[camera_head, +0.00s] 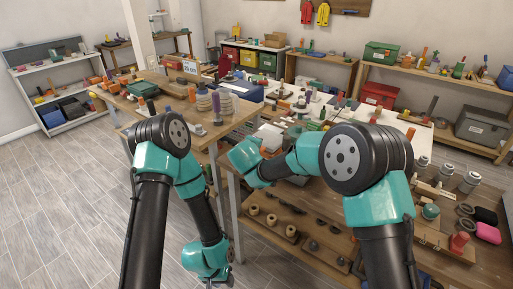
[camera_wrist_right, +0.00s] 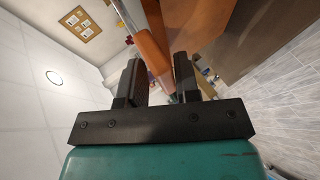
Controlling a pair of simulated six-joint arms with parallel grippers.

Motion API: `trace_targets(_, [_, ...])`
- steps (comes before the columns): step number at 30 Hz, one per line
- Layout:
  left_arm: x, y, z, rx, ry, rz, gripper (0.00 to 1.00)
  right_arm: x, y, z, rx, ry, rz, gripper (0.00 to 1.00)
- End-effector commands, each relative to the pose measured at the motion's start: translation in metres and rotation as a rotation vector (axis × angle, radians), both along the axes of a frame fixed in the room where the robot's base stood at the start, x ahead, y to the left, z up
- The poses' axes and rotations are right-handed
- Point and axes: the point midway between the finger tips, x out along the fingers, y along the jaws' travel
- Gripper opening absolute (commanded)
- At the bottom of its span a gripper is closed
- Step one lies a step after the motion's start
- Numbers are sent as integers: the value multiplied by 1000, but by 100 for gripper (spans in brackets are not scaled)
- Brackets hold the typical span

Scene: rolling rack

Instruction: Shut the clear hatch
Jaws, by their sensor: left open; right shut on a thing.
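I cannot make out the clear hatch in either view. My right gripper (camera_wrist_right: 157,66) has two black fingers in the right wrist view. It is shut on an orange-brown piece (camera_wrist_right: 153,46), which lies slantwise between the fingers and joins a pale length at the upper left. I cannot tell whether this piece belongs to the hatch. In the head view my right wrist reaches left over the workbench, and its fingers are hidden there. My left gripper (camera_head: 219,282) hangs low in front of the bench at the bottom edge. It is open and its fingers barely show.
The wooden workbench (camera_head: 222,132) is crowded with tools and parts. A lower shelf (camera_head: 285,247) holds rows of rings and cups. The tiled floor (camera_head: 60,190) at the left is clear.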

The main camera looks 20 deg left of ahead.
Motion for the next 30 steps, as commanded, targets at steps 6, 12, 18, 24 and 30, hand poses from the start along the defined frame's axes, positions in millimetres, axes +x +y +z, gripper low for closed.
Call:
trace_targets(6, [0, 0, 0, 0, 0, 0, 43, 2, -3, -2, 2, 3, -7, 39])
trace_targets(12, [0, 0, 0, 0, 0, 0, 43, 1, -2, -1, 1, 2, -4, 40])
trace_targets(18, [0, 0, 0, 0, 0, 0, 43, -5, -1, 3, 1, 0, -2, 40])
trace_targets(24, [0, 0, 0, 0, 0, 0, 43, -27, -3, 15, 2, 0, -1, 40])
trace_targets(30, [0, 0, 0, 0, 0, 0, 43, -61, -6, 33, 1, 0, 0, 40])
